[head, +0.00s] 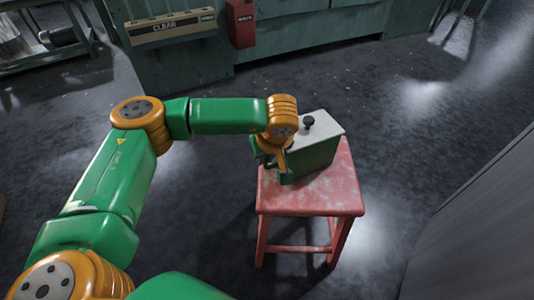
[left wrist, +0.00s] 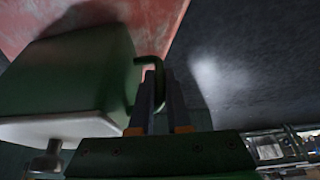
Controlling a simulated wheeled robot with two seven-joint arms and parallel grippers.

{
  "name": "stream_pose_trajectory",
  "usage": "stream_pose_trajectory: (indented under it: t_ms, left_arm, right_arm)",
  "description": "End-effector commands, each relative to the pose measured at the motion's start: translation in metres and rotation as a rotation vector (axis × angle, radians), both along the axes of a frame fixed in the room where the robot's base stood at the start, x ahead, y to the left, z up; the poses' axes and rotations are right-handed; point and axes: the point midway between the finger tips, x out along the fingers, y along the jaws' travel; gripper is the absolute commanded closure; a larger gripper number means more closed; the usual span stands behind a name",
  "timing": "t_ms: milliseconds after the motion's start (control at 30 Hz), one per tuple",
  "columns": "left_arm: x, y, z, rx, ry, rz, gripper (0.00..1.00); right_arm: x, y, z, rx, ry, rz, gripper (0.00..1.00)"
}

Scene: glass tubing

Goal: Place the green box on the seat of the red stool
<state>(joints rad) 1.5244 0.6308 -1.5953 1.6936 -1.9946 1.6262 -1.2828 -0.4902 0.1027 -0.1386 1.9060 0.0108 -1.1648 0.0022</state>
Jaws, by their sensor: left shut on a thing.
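The green box (head: 318,158) has a pale lid with a dark knob on top. It is upright at the red stool (head: 325,195), over the back part of its worn seat; I cannot tell whether its base touches the seat. My left gripper (head: 283,168) is at the box's left side. In the left wrist view, the left gripper (left wrist: 155,95) is shut on the green handle at the side of the green box (left wrist: 65,75). The red stool's seat (left wrist: 160,15) shows behind the box there. My right gripper is not in view.
A green-grey machine cabinet (head: 290,45) stands at the back, with a red box (head: 241,22) on its front. A grey panel (head: 480,220) is at the right. The dark floor around the stool is clear. A rack (head: 45,55) is at the far left.

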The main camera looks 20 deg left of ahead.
Motion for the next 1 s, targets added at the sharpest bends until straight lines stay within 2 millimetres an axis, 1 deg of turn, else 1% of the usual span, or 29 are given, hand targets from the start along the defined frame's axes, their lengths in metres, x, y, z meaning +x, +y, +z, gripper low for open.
stream_pose_trajectory:
  t_ms: [100, 267, 300, 367, 400, 667, 767, 867, 1000]
  left_arm:
    - [0.001, 0.000, -0.002, -0.002, -0.008, 0.001, 1.00]
    - [0.001, -0.001, -0.002, -0.002, -0.008, 0.001, 1.00]
    - [0.000, 0.000, -0.003, 0.000, -0.002, 0.001, 0.82]
    - [0.000, 0.000, -0.003, 0.000, -0.002, 0.001, 0.66]
    - [0.000, 0.000, -0.003, 0.000, -0.002, 0.001, 0.55]
    - [0.000, 0.000, -0.003, 0.000, -0.002, 0.001, 0.55]
    - [-0.001, -0.002, 0.002, -0.001, -0.002, 0.000, 0.55]
    - [-0.004, -0.006, 0.018, -0.001, -0.004, -0.002, 0.55]
    - [-0.013, -0.014, 0.048, -0.001, -0.005, -0.003, 0.55]
  right_arm:
    - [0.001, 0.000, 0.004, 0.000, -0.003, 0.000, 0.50]
    - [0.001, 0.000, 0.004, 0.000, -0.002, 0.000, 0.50]
    - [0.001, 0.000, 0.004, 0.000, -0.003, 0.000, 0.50]
    - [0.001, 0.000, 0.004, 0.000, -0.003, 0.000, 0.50]
    - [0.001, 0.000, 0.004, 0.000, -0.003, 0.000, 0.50]
    - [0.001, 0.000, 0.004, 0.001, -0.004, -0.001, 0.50]
    - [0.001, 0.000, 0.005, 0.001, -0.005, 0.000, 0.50]
    - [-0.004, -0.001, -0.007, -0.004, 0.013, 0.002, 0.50]
    - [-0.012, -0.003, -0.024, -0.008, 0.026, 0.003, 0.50]
